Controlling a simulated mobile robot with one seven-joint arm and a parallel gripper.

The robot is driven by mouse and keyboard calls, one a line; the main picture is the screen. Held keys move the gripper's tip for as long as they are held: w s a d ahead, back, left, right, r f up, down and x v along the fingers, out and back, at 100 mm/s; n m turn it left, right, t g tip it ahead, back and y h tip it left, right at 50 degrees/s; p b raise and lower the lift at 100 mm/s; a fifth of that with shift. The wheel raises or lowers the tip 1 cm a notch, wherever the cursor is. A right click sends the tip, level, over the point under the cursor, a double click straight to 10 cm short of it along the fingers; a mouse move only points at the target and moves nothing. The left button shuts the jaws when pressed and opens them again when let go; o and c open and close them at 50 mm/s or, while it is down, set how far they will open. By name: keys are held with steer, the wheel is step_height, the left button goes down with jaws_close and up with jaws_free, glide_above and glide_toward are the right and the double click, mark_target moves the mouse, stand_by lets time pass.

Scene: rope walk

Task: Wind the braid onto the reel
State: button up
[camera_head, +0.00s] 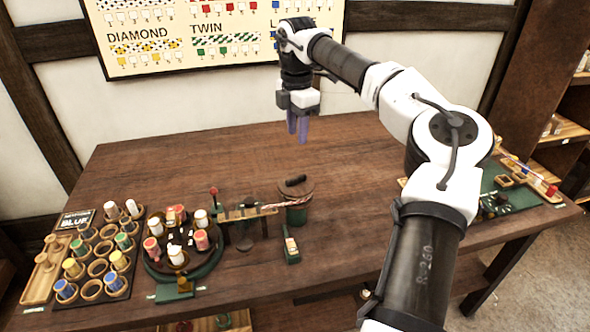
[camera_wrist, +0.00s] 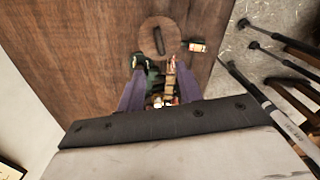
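The reel (camera_head: 298,190) has a round wooden top with a dark handle and a green body below. It stands near the front middle of the table, and its top shows in the wrist view (camera_wrist: 150,46). The red-and-white braid (camera_head: 284,205) runs from a wooden bar at the left to the reel's side. How much is wound on cannot be told. My gripper (camera_head: 298,138) hangs with purple fingers down, high above the back of the table, clear of the reel. In the wrist view its fingers (camera_wrist: 158,84) are apart with nothing held between them.
Left of the reel stand a round green carrier (camera_head: 208,268) with several bobbins and a bobbin rack (camera_head: 118,290). A small green device (camera_head: 291,250) sits in front of the reel. A green mat (camera_head: 495,205) with small parts lies at the right. The table's back middle is clear.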

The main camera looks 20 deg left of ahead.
mark_target(296, 177)
step_height(296, 177, down, 14)
steer(key=p, duration=0.4)
steer(key=shift+a+r, duration=0.1)
steer(key=shift+r, duration=0.05)
jaws_close()
